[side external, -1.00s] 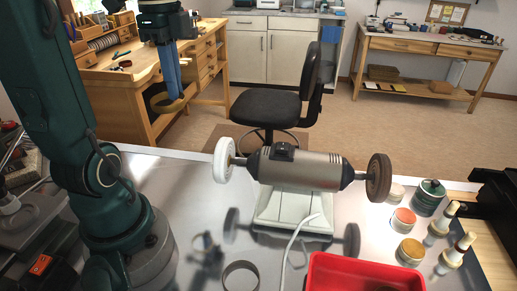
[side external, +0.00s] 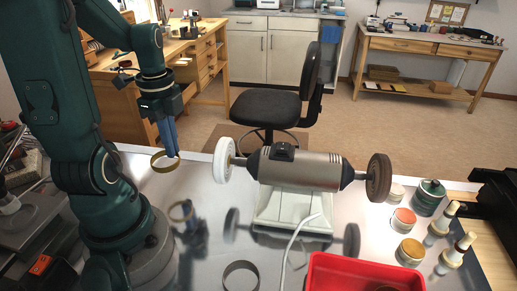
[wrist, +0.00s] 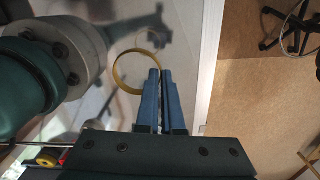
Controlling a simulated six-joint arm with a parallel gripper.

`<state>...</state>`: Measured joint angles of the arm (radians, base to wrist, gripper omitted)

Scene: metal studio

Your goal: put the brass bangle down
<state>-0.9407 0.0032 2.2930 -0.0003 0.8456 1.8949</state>
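The brass bangle (side external: 153,163) is a thin gold ring at the tips of my gripper (side external: 174,153) in the side view. My gripper points down, and its two blue fingers are shut on one side of the bangle. The bangle is held above the metal tabletop (side external: 205,262), with a reflection below it. In the wrist view the bangle (wrist: 116,76) sticks out left from the nearly closed fingertips (wrist: 160,75).
A bench grinder (side external: 305,170) stands right of my gripper. A dark ring (side external: 227,273) lies on the tabletop near the front. A red tray (side external: 350,265), jars and brushes occupy the right side. The tabletop's left middle looks clear.

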